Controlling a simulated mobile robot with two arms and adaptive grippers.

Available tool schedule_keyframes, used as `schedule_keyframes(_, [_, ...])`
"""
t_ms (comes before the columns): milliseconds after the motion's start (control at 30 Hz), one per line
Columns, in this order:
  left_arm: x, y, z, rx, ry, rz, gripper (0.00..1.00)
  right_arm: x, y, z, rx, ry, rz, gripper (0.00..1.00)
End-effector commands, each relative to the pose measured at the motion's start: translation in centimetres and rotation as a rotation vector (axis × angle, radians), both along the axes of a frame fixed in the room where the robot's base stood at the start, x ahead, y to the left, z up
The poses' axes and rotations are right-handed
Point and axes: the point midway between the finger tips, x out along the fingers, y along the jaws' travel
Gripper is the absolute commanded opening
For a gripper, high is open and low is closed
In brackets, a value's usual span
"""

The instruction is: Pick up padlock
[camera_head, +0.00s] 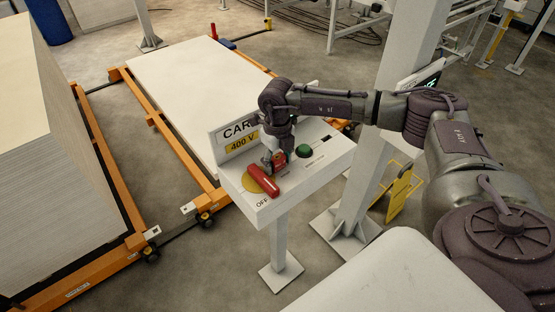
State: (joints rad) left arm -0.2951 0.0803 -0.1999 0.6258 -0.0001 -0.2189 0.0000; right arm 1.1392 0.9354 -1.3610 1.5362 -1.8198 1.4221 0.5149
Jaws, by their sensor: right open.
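A small red item that looks like the padlock (280,161) is on the sloped top of the white control box (321,161), just behind the red switch handle (262,181) on its yellow disc. My right gripper (273,162) points down over the panel at this red item, and its fingers are open around or beside it. The gripper and wrist hide part of it, so I cannot tell whether they touch. My left gripper is not in view.
A green button (304,151) sits to the right on the panel. A sign reading "400 V" (242,142) stands at the panel's back. A white post (388,120) rises close behind my right arm. Orange frames (168,145) carry board stacks at left.

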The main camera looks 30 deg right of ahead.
Motion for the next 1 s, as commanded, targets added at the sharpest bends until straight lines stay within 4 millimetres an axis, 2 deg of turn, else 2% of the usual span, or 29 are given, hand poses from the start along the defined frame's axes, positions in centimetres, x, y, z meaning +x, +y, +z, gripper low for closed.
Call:
schedule_keyframes(167, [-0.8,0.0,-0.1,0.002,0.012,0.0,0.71,0.0,0.0,-0.1,0.0,0.0,0.001,0.58])
schedule_keyframes(200, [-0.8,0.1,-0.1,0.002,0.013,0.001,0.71,0.0,0.0,-0.1,0.0,0.0,0.001,0.55])
schedule_keyframes(500, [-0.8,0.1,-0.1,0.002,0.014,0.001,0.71,0.0,0.0,-0.1,0.001,0.0,0.0,0.07])
schedule_keyframes(833, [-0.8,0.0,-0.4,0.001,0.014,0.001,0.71,0.1,0.0,0.3,0.001,-0.002,0.0,0.06])
schedule_keyframes(1000, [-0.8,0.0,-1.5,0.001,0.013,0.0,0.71,0.1,0.0,1.8,0.001,-0.005,0.001,0.06])
